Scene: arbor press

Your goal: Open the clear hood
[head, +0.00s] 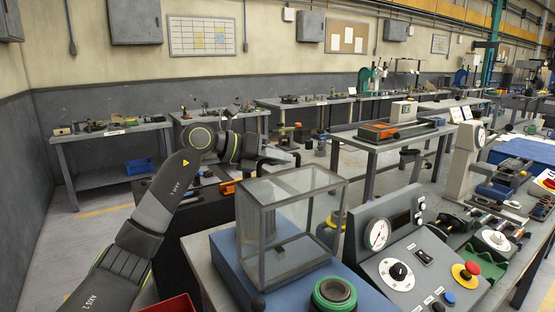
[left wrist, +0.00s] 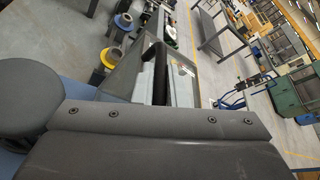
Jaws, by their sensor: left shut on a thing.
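The clear hood (head: 292,235), a box of clear panels in a grey frame, stands over the blue base (head: 222,255) at the front of the bench. It looks upright. My left gripper (head: 278,158) is at the hood's far upper side, with the arm reaching around from the left. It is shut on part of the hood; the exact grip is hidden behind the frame. In the left wrist view, the hood's grey frame (left wrist: 124,78) shows close beyond the gripper body, beside a dark upright bar (left wrist: 160,75). My right gripper is not in view.
A grey control box (head: 400,265) with a dial, knob and red emergency button (head: 465,272) stands right of the hood. A green-ringed round part (head: 334,292) is in front. A white press column (head: 465,160) stands farther right. Several workbenches line the far wall.

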